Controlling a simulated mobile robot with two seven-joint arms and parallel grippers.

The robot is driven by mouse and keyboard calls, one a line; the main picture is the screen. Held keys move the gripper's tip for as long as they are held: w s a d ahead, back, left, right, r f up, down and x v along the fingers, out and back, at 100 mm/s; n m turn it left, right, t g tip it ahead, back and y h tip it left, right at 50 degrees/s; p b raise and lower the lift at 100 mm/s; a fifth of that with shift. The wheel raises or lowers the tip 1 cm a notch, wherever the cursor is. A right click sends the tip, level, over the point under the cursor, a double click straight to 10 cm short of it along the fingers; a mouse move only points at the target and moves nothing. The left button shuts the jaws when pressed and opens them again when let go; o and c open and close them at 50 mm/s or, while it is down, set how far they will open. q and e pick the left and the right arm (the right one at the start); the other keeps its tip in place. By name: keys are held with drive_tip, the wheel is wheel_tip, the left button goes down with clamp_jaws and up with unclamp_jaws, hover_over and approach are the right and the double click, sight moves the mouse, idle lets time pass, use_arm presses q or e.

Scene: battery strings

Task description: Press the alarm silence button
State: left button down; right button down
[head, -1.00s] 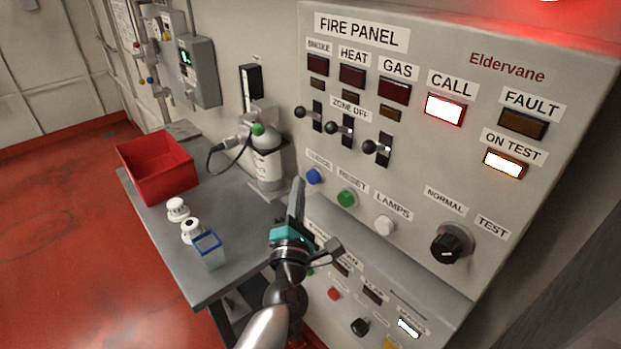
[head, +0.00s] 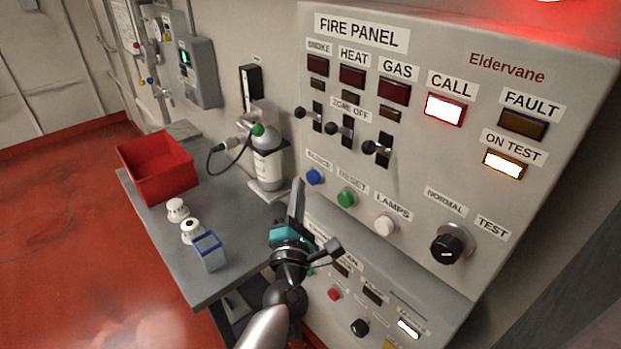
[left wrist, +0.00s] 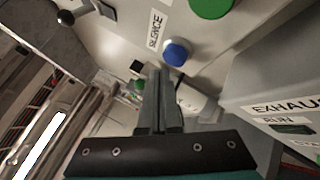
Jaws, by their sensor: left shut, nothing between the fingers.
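The fire panel (head: 440,55) is a grey sloped box on the right in the head view. Its blue silence button (head: 315,177) is at the lower left of the panel; it also shows in the left wrist view (left wrist: 177,52), beside its SILENCE label. My left gripper (head: 297,184) is shut and empty, its fingers pointing up in front of the panel, a little below and left of the blue button in the head view. In the left wrist view the fingertips (left wrist: 158,70) lie just below and left of the button; contact cannot be told. My right gripper is not in view.
The green reset button (head: 347,198) and white lamps button (head: 384,225) sit right of the blue one. Black zone levers (head: 345,130) stick out above. A lower panel (head: 385,285) juts below. A table (head: 235,205) at left bears a red bin (head: 157,185) and a gas bottle (head: 268,165).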

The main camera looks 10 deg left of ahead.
use_arm(q)
drive_tip(key=shift+w+d, duration=0.1)
idle(0.7)
drive_tip(key=shift+w+d, duration=0.2)
drive_tip(key=shift+w+d+b, duration=0.35)
drive_tip(key=shift+w+d, duration=0.1)
drive_tip(key=shift+w, duration=0.15)
idle(1.2)
drive_tip(key=shift+s+a, duration=0.1)
drive_tip(key=shift+s+a+p, duration=0.3)
drive_tip(key=shift+s+a, duration=0.3)
drive_tip(key=shift+s, duration=0.2)
drive_tip(key=s+a, duration=0.1)
drive_tip(key=s, duration=0.1)
drive_tip(key=s+a+p, duration=0.1)
drive_tip(key=s+a, duration=0.1)
idle(0.4)
